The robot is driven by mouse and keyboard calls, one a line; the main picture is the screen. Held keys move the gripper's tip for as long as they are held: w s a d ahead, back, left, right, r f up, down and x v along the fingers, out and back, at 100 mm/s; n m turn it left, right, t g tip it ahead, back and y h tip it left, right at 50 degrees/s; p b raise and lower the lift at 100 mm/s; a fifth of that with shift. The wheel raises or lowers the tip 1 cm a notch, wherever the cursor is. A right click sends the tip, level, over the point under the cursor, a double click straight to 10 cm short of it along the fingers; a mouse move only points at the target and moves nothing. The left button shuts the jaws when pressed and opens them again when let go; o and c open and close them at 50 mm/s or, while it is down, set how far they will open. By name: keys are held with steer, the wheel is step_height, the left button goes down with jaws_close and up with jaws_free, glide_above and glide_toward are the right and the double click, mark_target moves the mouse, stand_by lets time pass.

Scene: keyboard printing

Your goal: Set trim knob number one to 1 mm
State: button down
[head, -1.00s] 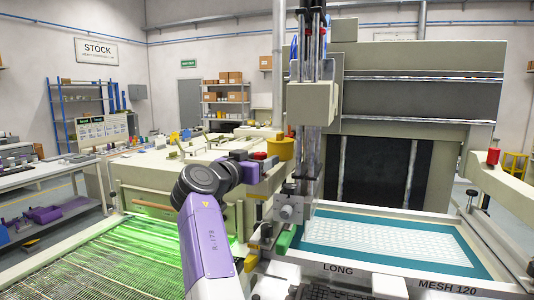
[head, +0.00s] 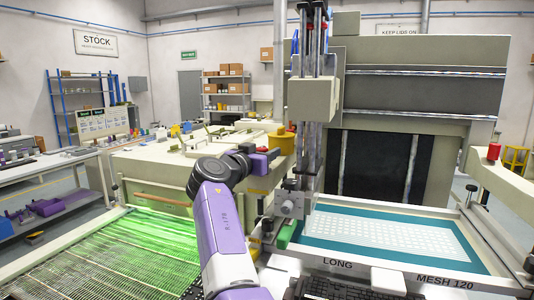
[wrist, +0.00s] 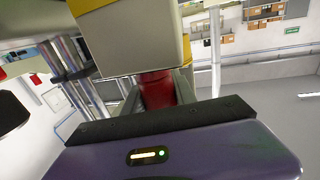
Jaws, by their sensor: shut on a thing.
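A red knob (wrist: 156,90) sits between the two dark fingers of my gripper (wrist: 158,100) in the wrist view. It meets a beige block with a yellow band (wrist: 130,40). The fingers are shut on the knob. In the head view my gripper (head: 268,157) is at the beige machine arm, just left of a yellow cylinder (head: 281,143). A bit of red (head: 259,150) shows there above the purple hand. No number or scale on the knob can be read, so its setting cannot be told.
A green-lit slatted bed (head: 110,260) lies at the left. Another red knob (head: 493,151) is on the right machine arm.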

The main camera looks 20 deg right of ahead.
steer(key=shift+a+f+g+b, duration=0.2)
steer(key=shift+g+b, duration=0.1)
steer(key=shift+b, duration=0.85)
steer(key=shift+m+h+b, duration=0.3)
steer(key=shift+b, duration=0.15)
steer(key=shift+r+b, duration=0.1)
steer(key=shift+b, duration=0.25)
steer(key=shift+s+d+r+m+g+h, duration=0.1)
steer(key=shift+s+d+m+g+h, duration=0.1)
steer(key=shift+m+g+h, duration=0.3)
steer(key=c, duration=1)
jaws_free()
steer(key=shift+b, duration=0.35)
